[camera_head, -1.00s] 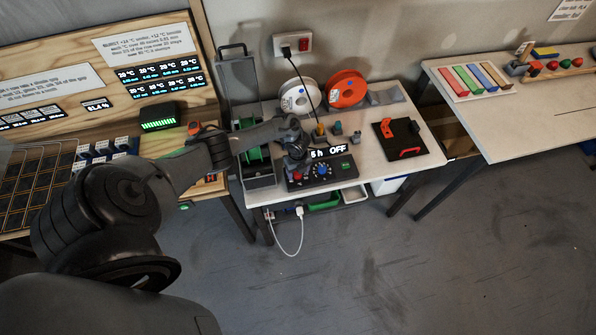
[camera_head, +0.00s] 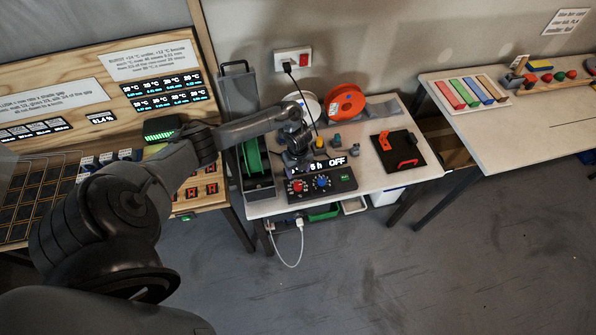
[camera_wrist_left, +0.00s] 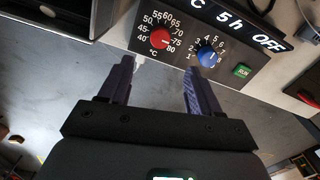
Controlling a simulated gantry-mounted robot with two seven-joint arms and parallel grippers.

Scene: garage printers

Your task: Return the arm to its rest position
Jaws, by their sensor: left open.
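My left arm (camera_head: 150,185) reaches in from the left of the head view, bent at the elbow over the printer bench. My right gripper is not in view.
An open grey bin with a green spool (camera_head: 252,158) stands left of the box. An orange spool (camera_head: 345,103) and a black plate with red parts (camera_head: 398,151) share the bench (camera_head: 370,177). A wooden panel bench is at left. The floor in front is clear.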

